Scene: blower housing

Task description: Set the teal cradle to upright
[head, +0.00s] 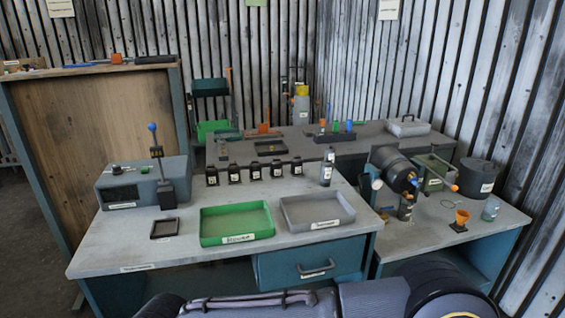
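I cannot tell for sure which thing is the teal cradle. A grey-green vessel (434,172) with an orange-tipped handle (453,187) stands on the right bench, partly hidden by a dark drum (395,168) with a blue-knobbed handle (414,183). The tilt of these parts is too small to read. Neither gripper shows; only parts of my own body are at the bottom edge.
The front bench (120,250) carries a teal lever machine (130,186), a green tray (237,238), a grey tray (318,226) and several dark containers. The right bench (420,243) holds an orange funnel (461,218) and a dark lidded pot (477,177). A corrugated wall closes the right.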

